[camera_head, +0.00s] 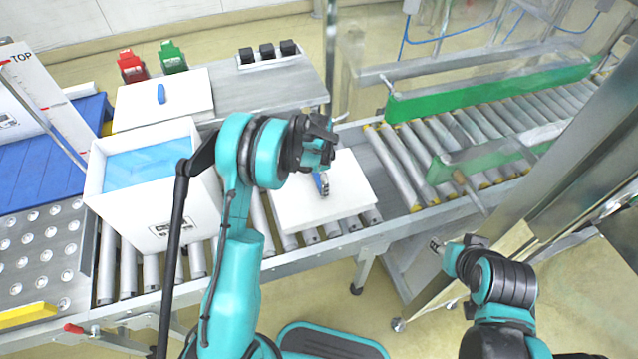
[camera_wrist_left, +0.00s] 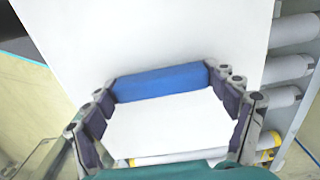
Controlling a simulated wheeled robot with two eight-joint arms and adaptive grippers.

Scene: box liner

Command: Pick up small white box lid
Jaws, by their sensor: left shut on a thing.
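A flat white box lid (camera_head: 352,192) with a blue handle lies over the roller conveyor, below my left gripper (camera_head: 322,184). In the left wrist view the blue handle (camera_wrist_left: 160,82) spans between the two fingers of the left gripper (camera_wrist_left: 165,100), which is shut on it. The white lid surface (camera_wrist_left: 150,35) fills much of that view. A second white lid (camera_head: 190,100) with its own blue handle lies on the grey table at the back left. My right gripper (camera_head: 437,246) hangs over the floor at lower right, apart from the lids; its fingers are too small to read.
An open white box (camera_head: 150,222) with a blue liner stands on the rollers left of my left arm. Red (camera_head: 131,66) and green (camera_head: 172,57) items and several black blocks stand behind. A roller conveyor (camera_head: 450,150) with green side rails runs to the right.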

